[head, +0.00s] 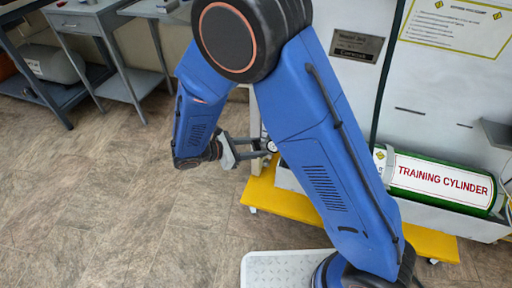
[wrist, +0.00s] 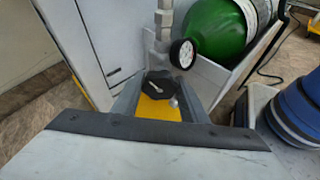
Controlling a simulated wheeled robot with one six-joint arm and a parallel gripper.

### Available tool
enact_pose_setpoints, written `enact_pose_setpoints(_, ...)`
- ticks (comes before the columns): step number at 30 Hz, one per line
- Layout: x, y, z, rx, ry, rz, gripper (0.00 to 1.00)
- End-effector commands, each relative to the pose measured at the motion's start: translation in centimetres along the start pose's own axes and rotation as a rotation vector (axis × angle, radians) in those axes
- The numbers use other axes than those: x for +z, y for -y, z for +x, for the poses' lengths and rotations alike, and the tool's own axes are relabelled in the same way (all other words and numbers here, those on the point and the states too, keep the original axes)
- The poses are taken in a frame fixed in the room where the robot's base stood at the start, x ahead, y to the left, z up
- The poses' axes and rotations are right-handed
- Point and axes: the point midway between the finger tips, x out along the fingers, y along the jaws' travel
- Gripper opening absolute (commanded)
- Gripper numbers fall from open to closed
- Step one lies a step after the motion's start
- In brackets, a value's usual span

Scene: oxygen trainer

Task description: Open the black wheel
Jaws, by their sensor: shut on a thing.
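The black wheel (wrist: 157,82) is a dark lobed knob in the wrist view, below a metal pipe fitting and beside a round white gauge (wrist: 182,53). My gripper (wrist: 160,92) has one finger on each side of the wheel and is shut on it. In the head view my gripper (head: 254,150) reaches right to the trainer's lower left edge. There the wheel is small and partly hidden by the fingers and my blue arm.
The green training cylinder (head: 440,184) lies in a white tray to the right; its end also shows in the wrist view (wrist: 217,30). A yellow base (head: 428,241) stands below. Grey tables (head: 82,22) stand at the upper left. The floor at left is clear.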

Motion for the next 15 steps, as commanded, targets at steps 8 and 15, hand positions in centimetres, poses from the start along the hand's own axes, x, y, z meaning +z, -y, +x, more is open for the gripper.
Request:
enact_pose_setpoints(8,-0.05,0.0,-0.04,0.0,-0.001,-0.002,0.17)
enact_pose_setpoints(15,-0.03,0.0,-0.03,0.0,-0.001,-0.001,0.58)
